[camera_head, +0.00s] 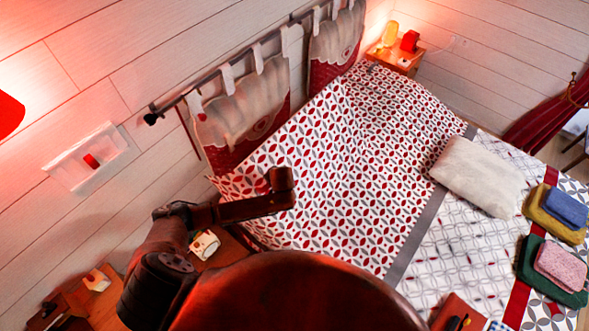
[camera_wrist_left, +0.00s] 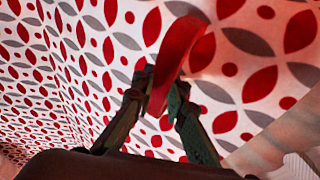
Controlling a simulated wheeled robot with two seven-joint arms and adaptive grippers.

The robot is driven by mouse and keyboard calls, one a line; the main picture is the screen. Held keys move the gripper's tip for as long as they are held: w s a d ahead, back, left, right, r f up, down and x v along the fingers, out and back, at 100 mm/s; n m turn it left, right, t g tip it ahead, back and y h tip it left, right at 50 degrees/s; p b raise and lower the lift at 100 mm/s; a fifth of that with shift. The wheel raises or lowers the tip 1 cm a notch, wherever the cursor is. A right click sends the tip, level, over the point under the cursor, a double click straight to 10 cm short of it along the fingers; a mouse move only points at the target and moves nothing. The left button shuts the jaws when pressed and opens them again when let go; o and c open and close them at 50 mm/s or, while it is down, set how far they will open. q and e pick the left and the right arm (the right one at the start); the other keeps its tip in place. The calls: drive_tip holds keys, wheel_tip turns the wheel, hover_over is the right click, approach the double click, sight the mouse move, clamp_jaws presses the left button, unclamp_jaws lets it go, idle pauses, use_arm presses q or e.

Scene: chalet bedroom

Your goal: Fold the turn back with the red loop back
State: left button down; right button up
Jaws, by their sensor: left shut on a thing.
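The turn back (camera_head: 335,170) is a white cloth with red and grey leaf shapes, spread over the head end of the bed. A crease line runs across it, and its part toward the headboard looks raised or tilted. It fills most of the left wrist view (camera_wrist_left: 95,60). The red loop (camera_wrist_left: 185,45) is a band standing up from the cloth. My left gripper (camera_wrist_left: 160,98) is shut on the loop, one dark finger on each side. In the head view my left gripper (camera_head: 283,182) is over the turn back's left part, and the loop cannot be made out there. My right gripper is not in view.
A white pillow (camera_head: 478,176) lies on the bed beyond the grey band (camera_head: 432,211). Folded cloths, including a blue one (camera_head: 566,208) and a pink one (camera_head: 561,266), lie at the right. Hanging headboard cushions (camera_head: 243,105) and a nightstand (camera_head: 398,62) stand behind.

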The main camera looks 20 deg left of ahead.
use_arm(q)
drive_tip(key=shift+s+d, duration=0.3)
drive_tip(key=shift+d, duration=0.3)
drive_tip(key=shift+s+d, duration=0.3)
drive_tip(key=shift+d, duration=0.25)
drive_tip(key=s+d+r, duration=0.1)
drive_tip(key=d+r, duration=0.1)
drive_tip(key=d, duration=0.5)
drive_tip(key=shift+s+d+r, duration=0.35)
drive_tip(key=shift+r, duration=0.1)
drive_tip(key=s+d+r, duration=0.1)
drive_tip(key=s+d, duration=0.1)
drive_tip(key=d, duration=0.6)
drive_tip(key=shift+d+r, duration=0.15)
drive_tip(key=shift+r, duration=0.25)
